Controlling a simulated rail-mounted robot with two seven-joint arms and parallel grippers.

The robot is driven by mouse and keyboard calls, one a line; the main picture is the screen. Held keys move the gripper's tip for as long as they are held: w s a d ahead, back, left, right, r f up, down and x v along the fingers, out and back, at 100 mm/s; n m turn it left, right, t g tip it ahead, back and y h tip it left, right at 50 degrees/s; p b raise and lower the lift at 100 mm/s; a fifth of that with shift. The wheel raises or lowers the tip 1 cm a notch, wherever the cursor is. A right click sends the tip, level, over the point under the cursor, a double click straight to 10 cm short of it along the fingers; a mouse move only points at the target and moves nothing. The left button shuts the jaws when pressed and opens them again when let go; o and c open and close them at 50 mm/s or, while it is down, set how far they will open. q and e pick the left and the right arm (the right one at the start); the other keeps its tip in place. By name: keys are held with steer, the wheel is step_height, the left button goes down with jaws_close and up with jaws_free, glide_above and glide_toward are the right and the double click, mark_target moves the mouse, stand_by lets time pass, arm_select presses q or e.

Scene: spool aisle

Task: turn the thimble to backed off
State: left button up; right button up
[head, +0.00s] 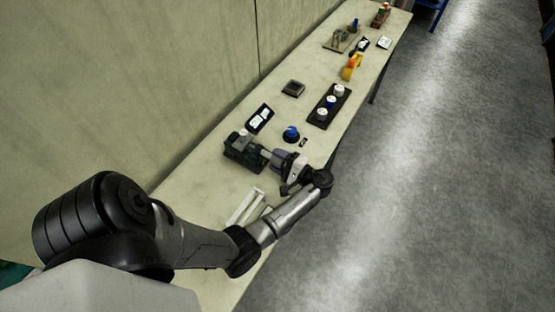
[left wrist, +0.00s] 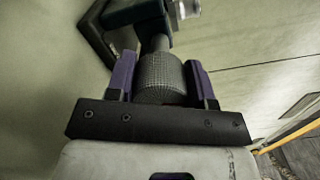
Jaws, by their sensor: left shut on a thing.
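The thimble (left wrist: 160,78) is a grey knurled cylinder in the left wrist view, on a shaft running up to a dark frame (left wrist: 138,14). My left gripper (left wrist: 161,70) has one purple finger on each side of the thimble and is shut on it. In the head view my left gripper (head: 275,160) reaches from the right side of the bench to the dark green device (head: 240,152) that bears the thimble. The thimble is mostly hidden there, and I cannot read its setting. My right gripper is in neither view.
The long pale bench (head: 215,180) runs along the wall. White bars (head: 245,207) lie near my left forearm. A blue knob (head: 291,133), a black-framed panel (head: 260,118) and a black strip with several round knobs (head: 322,115) stand beyond. The floor aisle (head: 430,180) is clear.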

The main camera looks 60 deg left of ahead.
arm_select(q)
steer(key=shift+r, duration=0.1)
steer(key=o, duration=0.9)
steer(key=shift+o, duration=0.2)
steer(key=shift+w+d, duration=0.35)
steer(key=shift+d, duration=0.2)
steer(key=b+v, duration=0.1)
steer(key=v, duration=1)
steer(key=shift+w+d+b, duration=0.1)
steer(key=shift+d+b, duration=0.1)
steer(key=shift+b, duration=0.15)
steer(key=shift+w+d, duration=0.3)
steer(key=shift+d, duration=0.25)
